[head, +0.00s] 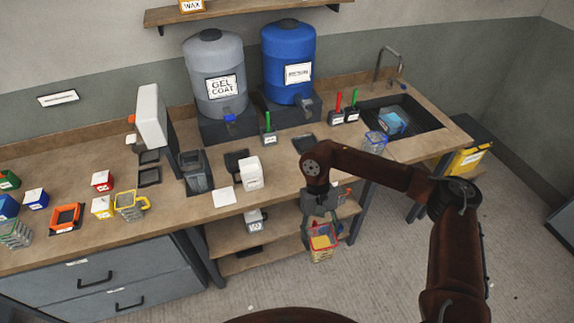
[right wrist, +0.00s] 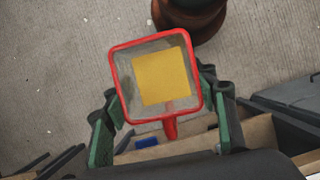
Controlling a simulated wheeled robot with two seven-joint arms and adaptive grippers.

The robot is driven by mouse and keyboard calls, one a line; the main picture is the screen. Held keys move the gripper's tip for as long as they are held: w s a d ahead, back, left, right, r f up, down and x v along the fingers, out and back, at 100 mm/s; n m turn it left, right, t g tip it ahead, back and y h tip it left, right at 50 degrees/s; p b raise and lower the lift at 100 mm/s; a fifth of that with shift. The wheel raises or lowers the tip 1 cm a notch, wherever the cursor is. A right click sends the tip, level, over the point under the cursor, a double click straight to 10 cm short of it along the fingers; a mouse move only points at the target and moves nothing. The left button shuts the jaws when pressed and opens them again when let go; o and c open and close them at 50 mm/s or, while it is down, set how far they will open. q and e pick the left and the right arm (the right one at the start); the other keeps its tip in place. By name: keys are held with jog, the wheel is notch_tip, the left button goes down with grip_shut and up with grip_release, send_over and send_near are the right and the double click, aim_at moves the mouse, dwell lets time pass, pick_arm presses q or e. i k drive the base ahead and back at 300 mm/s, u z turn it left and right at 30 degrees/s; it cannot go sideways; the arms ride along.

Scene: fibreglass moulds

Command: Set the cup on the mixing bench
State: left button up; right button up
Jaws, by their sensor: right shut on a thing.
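A clear, square cup with a red rim (head: 321,242) hangs below my right gripper (head: 320,213), in front of the wooden bench (head: 180,222) and lower than its top. In the right wrist view, the cup (right wrist: 155,80) is seen from above, with yellow at its bottom and a red handle towards the gripper. The green-padded fingers of the right gripper (right wrist: 165,128) are shut on it, at the handle side. The exact contact is partly hidden. My left gripper is out of view.
On the bench stand a white box (head: 250,173), a yellow-handled cup (head: 128,207), a blue-rimmed clear cup (head: 375,142) and several small coloured boxes. A gel coat drum (head: 213,70) and a blue drum (head: 288,55) stand behind. A lower shelf (head: 235,263) lies beneath the bench.

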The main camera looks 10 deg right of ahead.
aim_at(298, 171)
jog(key=u, duration=0.05)
jog(key=i, duration=1.5)
